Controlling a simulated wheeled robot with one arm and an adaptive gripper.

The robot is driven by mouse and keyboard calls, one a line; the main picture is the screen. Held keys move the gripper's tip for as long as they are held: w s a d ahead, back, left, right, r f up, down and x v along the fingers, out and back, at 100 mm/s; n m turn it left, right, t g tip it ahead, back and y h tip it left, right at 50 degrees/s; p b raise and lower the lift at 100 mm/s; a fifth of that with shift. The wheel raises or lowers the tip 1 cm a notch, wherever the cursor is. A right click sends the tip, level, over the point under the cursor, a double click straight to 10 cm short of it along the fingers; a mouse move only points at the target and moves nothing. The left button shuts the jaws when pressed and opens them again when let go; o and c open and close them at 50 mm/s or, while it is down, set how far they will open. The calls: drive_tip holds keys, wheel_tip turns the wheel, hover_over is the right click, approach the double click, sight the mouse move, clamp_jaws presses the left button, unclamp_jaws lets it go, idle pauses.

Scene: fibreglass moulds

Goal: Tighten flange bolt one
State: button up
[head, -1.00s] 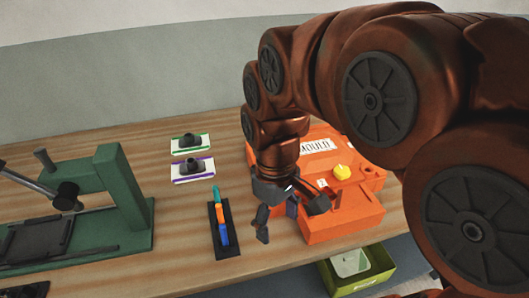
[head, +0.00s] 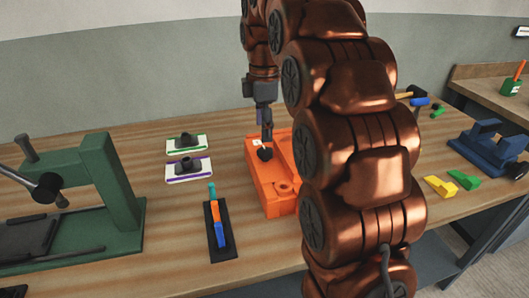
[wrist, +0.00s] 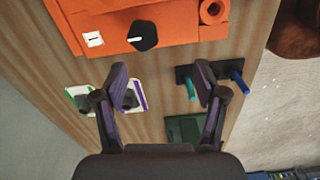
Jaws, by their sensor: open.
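The orange mould (head: 262,193) sits on the wooden bench, partly hidden behind my arm in the head view. My gripper (head: 266,128) points down above the mould near the knob. In the wrist view my gripper (wrist: 162,78) is open and empty, its fingers apart, with the knob beyond the fingertips.
Left of the mould, a blue and orange tool (head: 216,222) lies on a black holder (head: 228,250). Two cards with black parts (head: 188,166) lie behind it. A green press (head: 110,190) stands far left. Yellow and green pieces (head: 463,180) and a blue fixture (head: 487,148) are on the right.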

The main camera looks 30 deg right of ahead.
sight(265, 150)
drive_tip(key=shift+w+d+f+n, duration=0.25)
drive_tip(key=shift+w+d+n, duration=0.5)
drive_tip(key=shift+w, duration=0.3)
drive_tip(key=shift+f, duration=3.75)
drive_tip(key=shift+a, duration=0.1)
drive_tip(key=c, duration=1.1)
drive_tip(key=shift+m, duration=0.35)
